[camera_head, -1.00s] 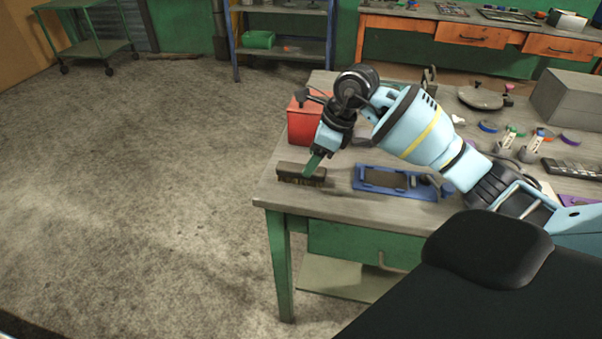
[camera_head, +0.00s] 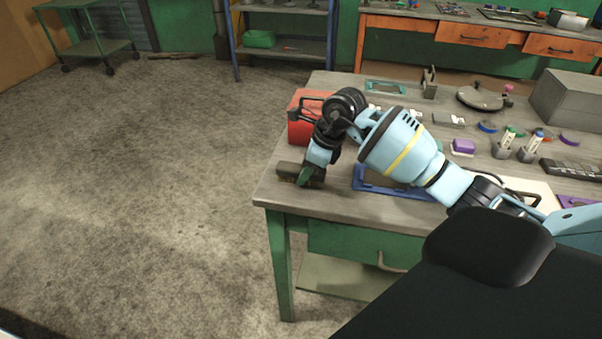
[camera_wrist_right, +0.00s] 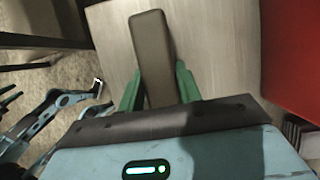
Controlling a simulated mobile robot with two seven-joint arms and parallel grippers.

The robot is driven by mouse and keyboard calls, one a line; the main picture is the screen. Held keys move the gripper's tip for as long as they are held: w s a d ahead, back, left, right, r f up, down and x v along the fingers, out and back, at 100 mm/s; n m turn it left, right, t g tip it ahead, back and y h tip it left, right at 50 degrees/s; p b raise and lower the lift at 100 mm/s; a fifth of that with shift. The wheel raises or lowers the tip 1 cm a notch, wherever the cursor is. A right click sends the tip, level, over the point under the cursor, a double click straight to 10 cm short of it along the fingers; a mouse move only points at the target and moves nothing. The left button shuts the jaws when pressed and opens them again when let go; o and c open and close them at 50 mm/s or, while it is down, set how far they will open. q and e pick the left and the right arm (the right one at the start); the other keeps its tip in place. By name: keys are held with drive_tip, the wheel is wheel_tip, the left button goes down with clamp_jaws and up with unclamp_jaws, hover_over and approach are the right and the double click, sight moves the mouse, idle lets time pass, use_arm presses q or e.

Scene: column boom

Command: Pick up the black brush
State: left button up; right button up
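The black brush (camera_head: 290,171) lies near the left end of the grey worktable (camera_head: 340,204), close to its edge. In the right wrist view the brush (camera_wrist_right: 150,50) is a long dark block reaching in between the green fingers. My right gripper (camera_head: 305,178) is down at the brush, with a finger on each side of it. In the right wrist view the right gripper (camera_wrist_right: 158,88) is open around the brush, and small gaps seem to show beside it. The fingertips are partly hidden by the arm in the head view. My left gripper does not show in the head view.
A red box (camera_head: 303,118) stands just behind the gripper; it fills the right side of the wrist view. A blue tray (camera_head: 372,184) lies to the right, partly under my arm. Purple block (camera_head: 463,146) and grey case (camera_head: 568,98) are further right. Floor at left is clear.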

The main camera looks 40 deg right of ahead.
drive_tip(key=c, duration=0.4)
drive_tip(key=shift+c, duration=0.2)
drive_tip(key=shift+r, duration=0.1)
drive_tip(key=shift+r, duration=1.6)
drive_tip(key=s, duration=0.4)
drive_tip(key=s+d+b, duration=0.1)
drive_tip(key=s, duration=0.4)
drive_tip(key=s+d+r+b, duration=0.1)
drive_tip(key=s, duration=0.3)
drive_tip(key=shift+s+d, duration=0.25)
drive_tip(key=shift+s, duration=0.05)
drive_tip(key=shift+s+d+r, duration=0.15)
drive_tip(key=shift+s, duration=0.25)
drive_tip(key=shift+s+d+r, duration=0.1)
drive_tip(key=shift+s, duration=0.45)
drive_tip(key=shift+s+a+r, duration=0.1)
